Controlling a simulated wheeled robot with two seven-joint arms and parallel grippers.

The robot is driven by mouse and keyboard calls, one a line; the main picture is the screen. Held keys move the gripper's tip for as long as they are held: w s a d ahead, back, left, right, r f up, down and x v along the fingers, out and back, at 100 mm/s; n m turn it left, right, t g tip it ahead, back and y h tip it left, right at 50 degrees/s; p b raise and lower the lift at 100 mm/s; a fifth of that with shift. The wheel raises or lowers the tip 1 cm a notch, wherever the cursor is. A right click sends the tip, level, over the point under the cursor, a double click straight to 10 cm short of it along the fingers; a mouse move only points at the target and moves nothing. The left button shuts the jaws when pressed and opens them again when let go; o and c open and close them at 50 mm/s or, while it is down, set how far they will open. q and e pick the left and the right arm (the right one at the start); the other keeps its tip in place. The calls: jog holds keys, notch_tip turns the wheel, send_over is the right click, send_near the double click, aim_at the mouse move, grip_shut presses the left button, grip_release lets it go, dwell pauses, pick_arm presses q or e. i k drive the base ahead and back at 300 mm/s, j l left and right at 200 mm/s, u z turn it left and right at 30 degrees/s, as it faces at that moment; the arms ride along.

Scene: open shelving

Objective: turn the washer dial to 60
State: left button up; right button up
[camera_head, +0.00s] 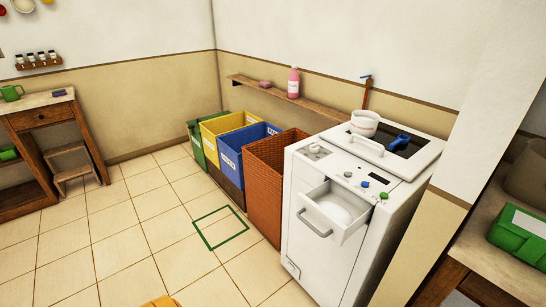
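The white washer (318,250) stands at the right of the head view, against the back wall. A pale round knob (315,149) sits at the left end of its top control panel and looks like the dial. Its marks and setting are too small to read. The washer's front drawer (331,213) is pulled out, with something white inside. Neither of my grippers is in view.
A white container (364,123) and a blue object (399,142) are on the washer top. A brown woven basket (272,185) and blue, yellow and green bins stand left of it. A wooden counter (500,250) is at the right. The tiled floor in front is mostly clear.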

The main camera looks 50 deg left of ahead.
aim_at(315, 148)
jog(key=j+u, duration=0.15)
jog(key=u, duration=0.3)
jog(key=j+u, duration=0.2)
jog(key=u, duration=0.25)
